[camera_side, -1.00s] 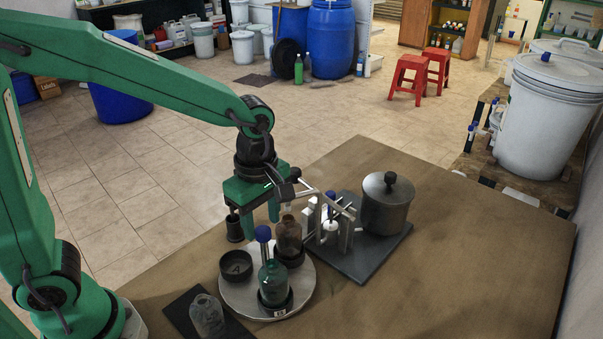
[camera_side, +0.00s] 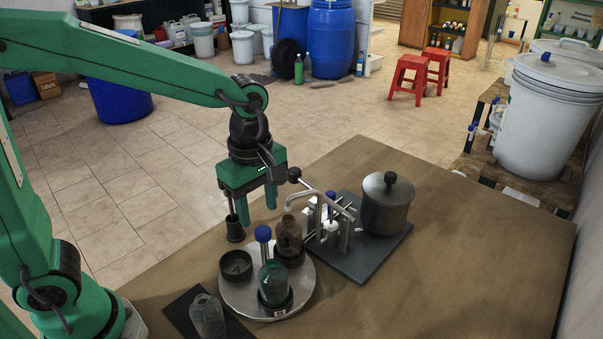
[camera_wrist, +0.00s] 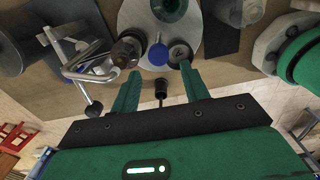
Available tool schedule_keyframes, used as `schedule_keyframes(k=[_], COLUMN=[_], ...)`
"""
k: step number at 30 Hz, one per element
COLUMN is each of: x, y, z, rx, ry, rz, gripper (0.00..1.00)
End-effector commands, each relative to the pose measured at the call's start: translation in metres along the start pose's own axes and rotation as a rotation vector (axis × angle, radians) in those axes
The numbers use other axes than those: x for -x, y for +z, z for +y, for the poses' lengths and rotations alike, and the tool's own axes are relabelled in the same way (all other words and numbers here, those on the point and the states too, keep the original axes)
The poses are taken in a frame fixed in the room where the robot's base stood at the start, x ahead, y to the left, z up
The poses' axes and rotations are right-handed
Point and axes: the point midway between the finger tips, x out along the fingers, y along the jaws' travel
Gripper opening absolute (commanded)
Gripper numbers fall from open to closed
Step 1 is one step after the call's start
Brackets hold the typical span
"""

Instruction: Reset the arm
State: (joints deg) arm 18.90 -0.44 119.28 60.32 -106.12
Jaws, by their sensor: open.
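My gripper (camera_side: 252,205) hangs in the air above the near-left part of the table, its two green fingers spread apart with nothing between them. It is above and to the left of a brown bottle (camera_side: 289,238), which stands on a round metal plate (camera_side: 238,297). A green glass bottle (camera_side: 273,284), a blue-topped item (camera_side: 263,235) and a dark empty cup (camera_side: 236,266) are also on the plate. In the wrist view the spread fingers (camera_wrist: 158,72) point toward the plate (camera_wrist: 133,14). A small dark stemmed piece (camera_side: 235,230) shows below the left finger.
A metal lever fixture (camera_side: 330,225) and a grey lidded pot (camera_side: 388,208) stand on a dark base right of the plate. A clear bottle (camera_side: 207,316) stands on a dark mat in front. The table's right part (camera_side: 480,260) is clear.

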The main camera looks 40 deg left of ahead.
Motion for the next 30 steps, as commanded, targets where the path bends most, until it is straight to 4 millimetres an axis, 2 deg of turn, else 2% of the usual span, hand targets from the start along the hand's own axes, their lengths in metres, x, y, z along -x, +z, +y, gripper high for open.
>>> schedule_keyframes(k=[5,15,30], x=[0.011,0.035,0.057], y=[-0.013,-0.045,-0.084], z=[-0.007,-0.031,-0.073], rx=[-0.125,-0.505,-1.078], ry=[0.043,0.167,0.319], rz=[-0.008,0.016,0.180], gripper=[0.45,0.45,0.45])
